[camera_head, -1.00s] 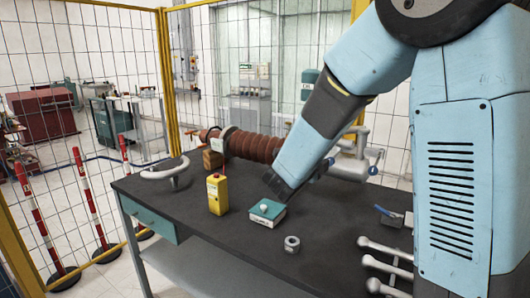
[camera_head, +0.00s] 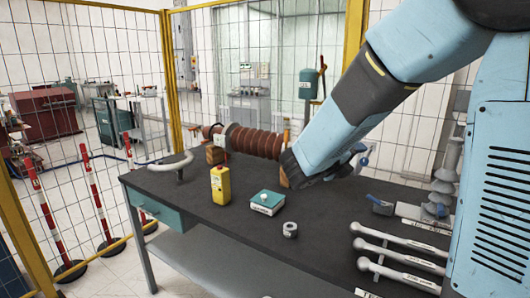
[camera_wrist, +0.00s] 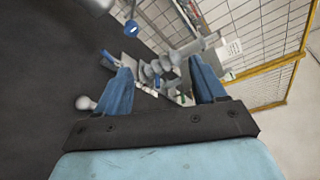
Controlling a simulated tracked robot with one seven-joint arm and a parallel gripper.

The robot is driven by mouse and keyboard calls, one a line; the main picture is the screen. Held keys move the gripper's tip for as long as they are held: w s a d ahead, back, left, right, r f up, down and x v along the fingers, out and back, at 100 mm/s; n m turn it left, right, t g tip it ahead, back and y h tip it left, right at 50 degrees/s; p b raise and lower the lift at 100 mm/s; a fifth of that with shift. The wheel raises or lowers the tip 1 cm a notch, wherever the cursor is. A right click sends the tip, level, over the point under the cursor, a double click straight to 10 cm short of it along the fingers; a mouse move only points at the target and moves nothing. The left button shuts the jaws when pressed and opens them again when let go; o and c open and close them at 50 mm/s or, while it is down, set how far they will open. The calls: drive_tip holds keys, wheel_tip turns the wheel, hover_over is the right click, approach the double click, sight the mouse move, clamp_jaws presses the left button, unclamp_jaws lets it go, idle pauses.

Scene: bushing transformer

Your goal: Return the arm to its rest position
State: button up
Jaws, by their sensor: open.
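My arm crosses the right half of the head view, its dark end over the back of the table beside the brown bushing (camera_head: 258,142). My gripper's fingers are hidden there. In the wrist view my gripper (camera_wrist: 162,88) shows two blue fingers spread wide apart with nothing held between them. Beyond the fingers are a grey ribbed insulator (camera_wrist: 165,65) and a blue-handled tool (camera_wrist: 108,57), both apart from the gripper.
The dark table (camera_head: 235,232) holds a yellow bottle (camera_head: 220,185), a teal box (camera_head: 267,202), a metal nut (camera_head: 290,230), a curved handle (camera_head: 170,164) and several wrenches (camera_head: 400,258). A grey insulator (camera_head: 447,170) stands at right. Yellow-framed mesh fencing (camera_head: 168,75) surrounds the table.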

drive_tip(key=s+d+f+m+g+y, duration=0.15)
drive_tip(key=s+d+m+g, duration=0.25)
drive_tip(key=s+m, duration=0.5)
drive_tip(key=s+d+r+m+g+y, duration=0.1)
drive_tip(key=s+d+m+g+y, duration=0.2)
drive_tip(key=s+m, duration=0.6)
drive_tip(key=s+a+r+m+t+y, duration=0.1)
drive_tip(key=s+a+m+y, duration=0.2)
drive_tip(key=m, duration=0.7)
drive_tip(key=s+a+m+t+y, duration=0.1)
drive_tip(key=s+a+m+y, duration=0.3)
drive_tip(key=m, duration=0.6)
drive_tip(key=shift+r+m+y, duration=0.3)
drive_tip(key=shift+r+y, duration=0.1)
drive_tip(key=shift+y, duration=0.05)
